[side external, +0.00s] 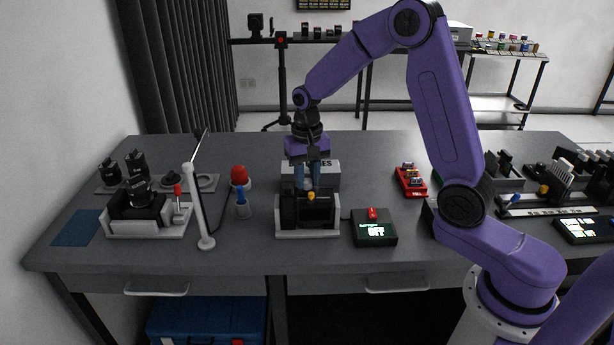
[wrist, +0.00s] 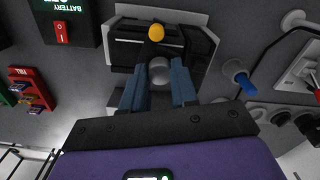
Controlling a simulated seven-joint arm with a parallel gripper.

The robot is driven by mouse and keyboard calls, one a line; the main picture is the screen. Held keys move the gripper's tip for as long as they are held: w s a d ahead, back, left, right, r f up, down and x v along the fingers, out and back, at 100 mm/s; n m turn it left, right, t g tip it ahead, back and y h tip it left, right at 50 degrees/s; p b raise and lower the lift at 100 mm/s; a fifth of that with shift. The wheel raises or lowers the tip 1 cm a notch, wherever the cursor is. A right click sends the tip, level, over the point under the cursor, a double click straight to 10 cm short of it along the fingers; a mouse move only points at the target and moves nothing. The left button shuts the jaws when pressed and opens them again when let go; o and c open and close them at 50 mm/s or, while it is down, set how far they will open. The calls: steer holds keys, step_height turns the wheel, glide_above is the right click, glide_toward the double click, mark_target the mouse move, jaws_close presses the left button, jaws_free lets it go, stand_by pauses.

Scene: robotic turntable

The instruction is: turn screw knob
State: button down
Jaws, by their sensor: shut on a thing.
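A black device in a white-grey frame (side external: 307,229) stands at the middle of the desk. It carries a yellow ball-ended lever (side external: 311,195), which also shows in the wrist view (wrist: 156,33). A round grey knob (wrist: 160,70) sits on the device beside the lever. My gripper (side external: 307,186) points down over the device. In the wrist view my gripper's blue fingers (wrist: 160,80) stand on either side of the grey knob, shut on it. The knob is hidden in the side view, and the finger contact is partly hidden.
A black battery box with a red switch (side external: 374,231) stands just right of the device. A white post (side external: 199,210), a red button (side external: 239,176) and a blue-handled screwdriver (side external: 242,205) are to the left. A labelled box (side external: 325,172) is behind. A red tray (side external: 410,183) lies farther right.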

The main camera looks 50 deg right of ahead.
mark_target(307, 181)
steer(key=n, duration=0.7)
steer(key=shift+r, duration=0.1)
steer(key=n, duration=0.4)
steer(key=shift+n, duration=2.2)
steer(key=c, duration=1.1)
jaws_free()
steer(key=shift+c, duration=0.2)
step_height(307, 181, up, 17)
steer(key=shift+r, duration=0.2)
